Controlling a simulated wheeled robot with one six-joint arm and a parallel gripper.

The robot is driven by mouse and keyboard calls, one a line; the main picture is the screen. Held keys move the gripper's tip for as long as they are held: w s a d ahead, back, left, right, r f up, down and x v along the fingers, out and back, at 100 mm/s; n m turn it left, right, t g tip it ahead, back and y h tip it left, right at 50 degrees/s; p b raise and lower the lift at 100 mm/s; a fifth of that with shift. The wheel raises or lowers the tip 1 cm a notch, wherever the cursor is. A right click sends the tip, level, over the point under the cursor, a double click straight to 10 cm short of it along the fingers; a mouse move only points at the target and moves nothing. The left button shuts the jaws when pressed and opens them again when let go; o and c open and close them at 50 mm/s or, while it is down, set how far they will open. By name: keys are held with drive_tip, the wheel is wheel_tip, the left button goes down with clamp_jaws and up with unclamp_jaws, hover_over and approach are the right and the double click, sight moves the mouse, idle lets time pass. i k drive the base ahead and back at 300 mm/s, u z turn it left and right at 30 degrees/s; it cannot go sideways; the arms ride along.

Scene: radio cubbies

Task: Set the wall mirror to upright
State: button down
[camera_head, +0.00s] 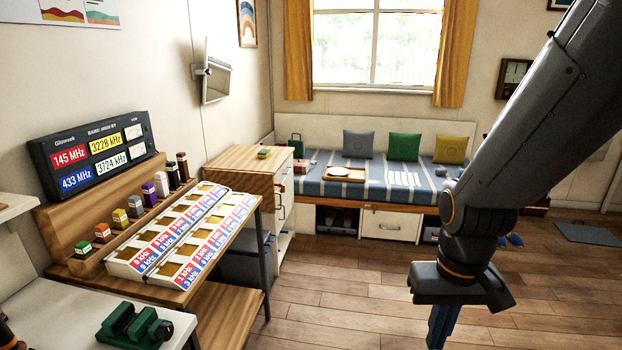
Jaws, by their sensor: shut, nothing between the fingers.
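The wall mirror (216,82) is a pale panel in a thin frame on the left wall, held by a small dark bracket (198,71). It is seen at a steep angle. Its near edge is not parallel to the wall seam beside it, and its top seems to lean out into the room. My gripper (438,338) hangs pointing down at the lower right, far from the mirror and touching nothing visible. Its fingers are together and empty; their tips are partly cut off by the bottom edge.
A wooden desk with a radio panel (95,152) and label trays (128,265) stands at left. A drawer cabinet (240,165) stands below the mirror, with a small green item on top. A cushioned bench (375,188) lines the window wall. The wooden floor (345,295) between is clear.

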sight(219, 52)
drive_tip(key=z, duration=0.05)
drive_tip(key=i, duration=1.7)
drive_tip(key=u, duration=0.2)
drive_tip(key=i, duration=1.8)
drive_tip(key=u, duration=0.35)
drive_tip(key=i, duration=1.1)
drive_tip(key=u, duration=0.15)
